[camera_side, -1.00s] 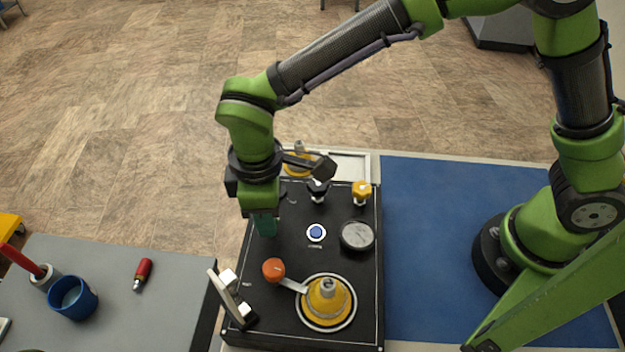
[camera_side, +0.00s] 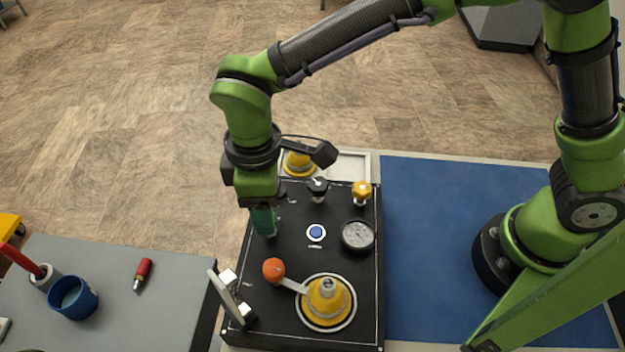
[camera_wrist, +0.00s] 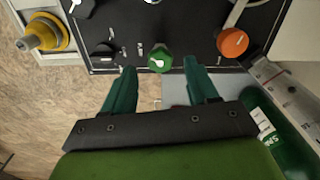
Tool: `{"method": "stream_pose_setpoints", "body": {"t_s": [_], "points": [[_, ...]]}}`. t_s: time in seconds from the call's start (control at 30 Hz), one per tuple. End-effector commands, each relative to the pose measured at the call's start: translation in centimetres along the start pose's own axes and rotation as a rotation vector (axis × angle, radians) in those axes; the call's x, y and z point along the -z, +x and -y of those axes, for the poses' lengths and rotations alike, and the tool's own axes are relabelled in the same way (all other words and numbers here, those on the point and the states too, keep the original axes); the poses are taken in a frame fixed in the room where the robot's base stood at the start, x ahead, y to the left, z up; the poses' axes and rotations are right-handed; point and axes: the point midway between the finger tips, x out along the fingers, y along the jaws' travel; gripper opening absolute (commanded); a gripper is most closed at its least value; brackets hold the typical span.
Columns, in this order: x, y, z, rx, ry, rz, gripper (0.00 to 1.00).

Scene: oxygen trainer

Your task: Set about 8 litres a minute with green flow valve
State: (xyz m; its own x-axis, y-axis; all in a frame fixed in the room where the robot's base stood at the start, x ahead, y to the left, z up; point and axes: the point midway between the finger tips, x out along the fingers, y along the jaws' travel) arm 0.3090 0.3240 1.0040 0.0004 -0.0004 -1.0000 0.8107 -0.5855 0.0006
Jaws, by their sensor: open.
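The green flow valve (camera_wrist: 160,60) is a round green knob with a pale pointer mark, near the edge of the black panel (camera_wrist: 199,20). In the wrist view it lies ahead of my gripper (camera_wrist: 163,72), roughly centred between the two teal fingertips. The fingers are open, with nothing held; whether they reach down to the knob's height I cannot tell. In the side view my gripper (camera_side: 264,234) points down over the panel's left part and hides most of the valve. A white upright gauge piece (camera_side: 231,298) stands at the panel's left front corner; its reading is not legible.
An orange knob (camera_side: 274,269) on a lever, a yellow cone fitting (camera_side: 327,300), a round dial (camera_side: 357,236), a blue button (camera_side: 316,232), a black knob (camera_side: 318,188) and a yellow knob (camera_side: 362,192) crowd the panel.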

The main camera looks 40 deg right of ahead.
Motion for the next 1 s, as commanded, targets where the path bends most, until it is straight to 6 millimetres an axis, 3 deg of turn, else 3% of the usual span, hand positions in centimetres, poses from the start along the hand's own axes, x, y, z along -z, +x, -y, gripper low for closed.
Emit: {"method": "stream_pose_setpoints", "body": {"t_s": [0.3, 0.5, 0.7, 1.0], "points": [[0.1, -7.9, 0.0, 0.0, 0.001, -0.006, 0.58], [0.0, -12.0, 0.0, 0.001, 0.001, -0.004, 0.58], [0.0, -14.1, 0.0, 0.001, 0.001, -0.001, 0.58], [0.0, -14.4, 0.0, 0.0, 0.0, 0.0, 0.58]]}}
